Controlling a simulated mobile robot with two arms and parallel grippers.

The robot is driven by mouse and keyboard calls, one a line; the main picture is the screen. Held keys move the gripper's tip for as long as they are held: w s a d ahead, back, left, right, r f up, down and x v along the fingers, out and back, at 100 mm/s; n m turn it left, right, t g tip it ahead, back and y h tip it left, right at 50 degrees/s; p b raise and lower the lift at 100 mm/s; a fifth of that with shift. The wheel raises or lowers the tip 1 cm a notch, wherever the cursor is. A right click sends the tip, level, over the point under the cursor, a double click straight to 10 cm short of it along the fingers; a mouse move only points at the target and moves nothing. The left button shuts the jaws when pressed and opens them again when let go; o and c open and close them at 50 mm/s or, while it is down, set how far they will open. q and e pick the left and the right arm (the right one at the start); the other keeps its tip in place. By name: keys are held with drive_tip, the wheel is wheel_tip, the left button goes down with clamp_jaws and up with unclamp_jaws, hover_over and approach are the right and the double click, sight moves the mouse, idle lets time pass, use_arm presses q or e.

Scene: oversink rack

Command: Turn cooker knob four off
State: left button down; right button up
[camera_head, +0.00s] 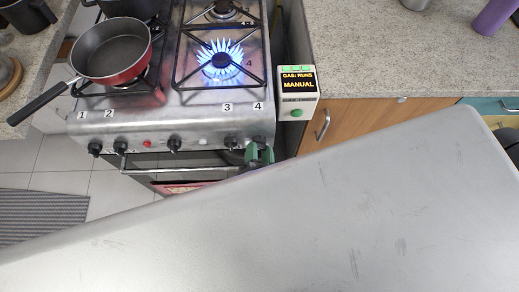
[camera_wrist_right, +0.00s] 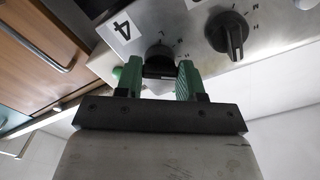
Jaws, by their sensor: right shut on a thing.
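The steel cooker front (camera_head: 185,122) carries a row of black knobs with number labels above. Cooker knob four (camera_head: 260,141) is at the right end under the "4" label, partly covered by my right gripper (camera_head: 259,155). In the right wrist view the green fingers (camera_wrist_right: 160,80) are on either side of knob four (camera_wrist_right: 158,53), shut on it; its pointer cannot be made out. The "4" label (camera_wrist_right: 122,27) is beside it. The burner marked 4 (camera_head: 220,61) burns with a blue flame. My left gripper is not in view.
Knob three (camera_head: 231,142) is close to the left of knob four and also shows in the wrist view (camera_wrist_right: 229,35). A red pan (camera_head: 112,52) stands on the left burners. A box (camera_head: 297,92) right of the cooker reads "GAS: RUNS MANUAL".

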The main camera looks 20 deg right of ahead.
drive_tip(key=m+b, duration=0.1)
drive_tip(key=m, duration=1)
drive_tip(key=shift+b, duration=0.35)
drive_tip(key=shift+r, duration=0.1)
drive_tip(key=o, duration=0.9)
drive_tip(key=shift+w, duration=0.1)
drive_tip(key=shift+a, duration=0.1)
